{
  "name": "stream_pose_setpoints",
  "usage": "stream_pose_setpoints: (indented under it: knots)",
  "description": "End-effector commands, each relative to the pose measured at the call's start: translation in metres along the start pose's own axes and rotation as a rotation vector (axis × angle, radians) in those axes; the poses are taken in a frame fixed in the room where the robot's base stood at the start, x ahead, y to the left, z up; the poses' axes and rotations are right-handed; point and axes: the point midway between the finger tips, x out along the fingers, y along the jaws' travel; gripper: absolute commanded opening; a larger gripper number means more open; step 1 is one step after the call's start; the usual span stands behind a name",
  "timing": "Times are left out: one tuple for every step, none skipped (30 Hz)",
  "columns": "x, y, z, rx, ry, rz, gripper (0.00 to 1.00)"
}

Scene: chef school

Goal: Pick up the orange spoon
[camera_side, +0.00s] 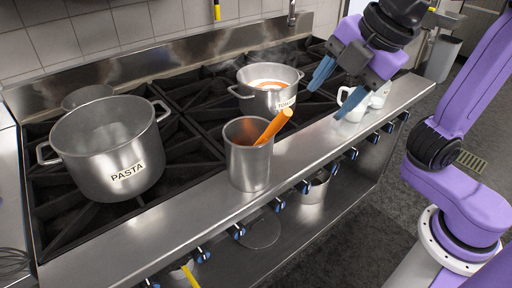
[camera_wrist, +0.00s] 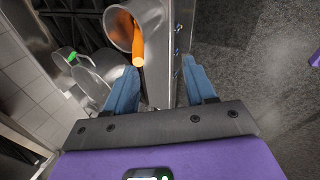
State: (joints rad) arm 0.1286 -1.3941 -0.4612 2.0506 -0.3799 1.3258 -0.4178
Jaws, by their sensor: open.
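The orange spoon (camera_side: 274,126) leans in a metal cylinder container (camera_side: 248,166), with its handle sticking up and out to the right. Its lower end is hidden inside. In the wrist view the spoon (camera_wrist: 138,45) shows beyond the left finger, in the container's mouth (camera_wrist: 122,28). My gripper (camera_side: 334,82) has blue fingers spread apart and nothing between them. It is above and to the right of the spoon in the side view, apart from it. The gripper (camera_wrist: 163,82) also shows at the middle of the wrist view.
A large pot labelled PASTA (camera_side: 108,152) stands on the stove at left. A smaller labelled pot (camera_side: 270,96) stands behind the container. White and glass jugs (camera_side: 354,104) stand on the ledge below my gripper. The steel ledge (camera_side: 190,218) left of the container is clear.

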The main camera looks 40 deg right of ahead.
Motion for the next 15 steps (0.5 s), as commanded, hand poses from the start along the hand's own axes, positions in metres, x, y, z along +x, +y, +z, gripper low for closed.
stream_pose_setpoints:
  knots:
    - [-0.01,0.008,-0.006,-0.026,0.008,0.028,0.55]
    - [-0.014,0.012,-0.008,-0.04,0.007,0.043,0.55]
    - [-0.019,0.016,-0.011,-0.054,0.007,0.058,0.55]
    - [-0.023,0.019,-0.012,-0.065,0.007,0.069,0.55]
    - [-0.026,0.021,-0.013,-0.072,0.006,0.078,0.55]
    - [-0.029,0.023,-0.014,-0.079,0.006,0.086,0.55]
    - [-0.03,0.025,-0.014,-0.084,0.006,0.091,0.55]
    - [-0.031,0.026,-0.015,-0.087,0.005,0.095,0.55]
    - [-0.03,0.027,-0.015,-0.09,0.003,0.098,0.55]
    - [-0.028,0.027,-0.015,-0.091,0.001,0.099,0.55]
    - [-0.025,0.028,-0.014,-0.091,-0.001,0.098,0.55]
    - [-0.02,0.028,-0.014,-0.091,-0.003,0.098,0.55]
    - [-0.015,0.028,-0.014,-0.09,-0.004,0.097,0.55]
    - [-0.01,0.029,-0.014,-0.09,-0.004,0.096,0.55]
    - [-0.002,0.029,-0.013,-0.089,-0.004,0.095,0.55]
